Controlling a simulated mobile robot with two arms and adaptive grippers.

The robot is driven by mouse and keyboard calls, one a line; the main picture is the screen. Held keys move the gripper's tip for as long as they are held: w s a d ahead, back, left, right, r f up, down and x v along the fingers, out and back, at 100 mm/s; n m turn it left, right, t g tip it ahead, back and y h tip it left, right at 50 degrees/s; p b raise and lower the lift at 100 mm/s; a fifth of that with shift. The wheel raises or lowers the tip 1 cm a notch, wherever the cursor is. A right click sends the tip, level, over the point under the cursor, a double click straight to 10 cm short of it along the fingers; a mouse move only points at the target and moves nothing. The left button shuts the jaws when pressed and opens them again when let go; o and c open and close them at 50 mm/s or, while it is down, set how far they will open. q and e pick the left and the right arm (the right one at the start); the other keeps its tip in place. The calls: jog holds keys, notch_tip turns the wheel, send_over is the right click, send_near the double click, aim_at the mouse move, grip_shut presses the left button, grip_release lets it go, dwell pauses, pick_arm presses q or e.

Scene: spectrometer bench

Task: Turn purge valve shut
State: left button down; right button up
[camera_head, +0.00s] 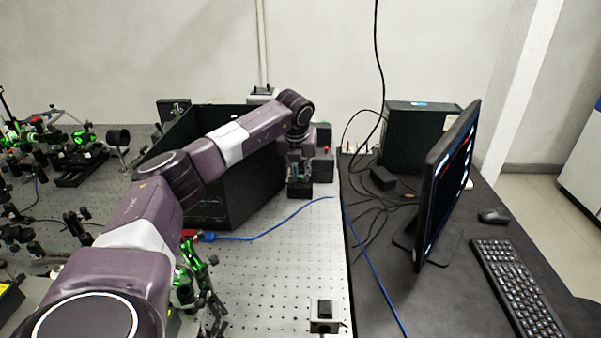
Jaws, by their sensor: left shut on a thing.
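My left arm reaches from the lower left across the bench, over the black box. Its gripper (295,157) points down at the right end of the box. It is shut on what looks like the purge valve, at a small dark block (299,188) on the perforated optical table. The valve's handle is small and mostly hidden by the gripper and wrist, so its angle cannot be told. My right gripper is not in view.
The black box (235,194) stands under my left forearm. A blue cable (285,219) crosses the perforated table (275,280). Optics mounts (85,137) crowd the left. A monitor (447,185), keyboard (518,285) and black computer case (417,135) stand on the right desk.

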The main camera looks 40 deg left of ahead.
pick_arm(q)
jog(key=n, duration=0.2)
jog(key=n+g+y, duration=0.1)
jog(key=n, duration=0.2)
jog(key=shift+w+d+g+p, duration=0.2)
jog(key=shift+g+p, duration=0.1)
jog(key=shift+p, duration=0.1)
jog(key=n+g, duration=0.1)
jog(key=n, duration=0.4)
jog(key=shift+w+g+y, duration=0.15)
jog(key=shift+g+y, duration=0.25)
jog(key=shift+n, duration=0.3)
jog(key=c, duration=1.9)
grip_release()
jog(key=v, duration=1.2)
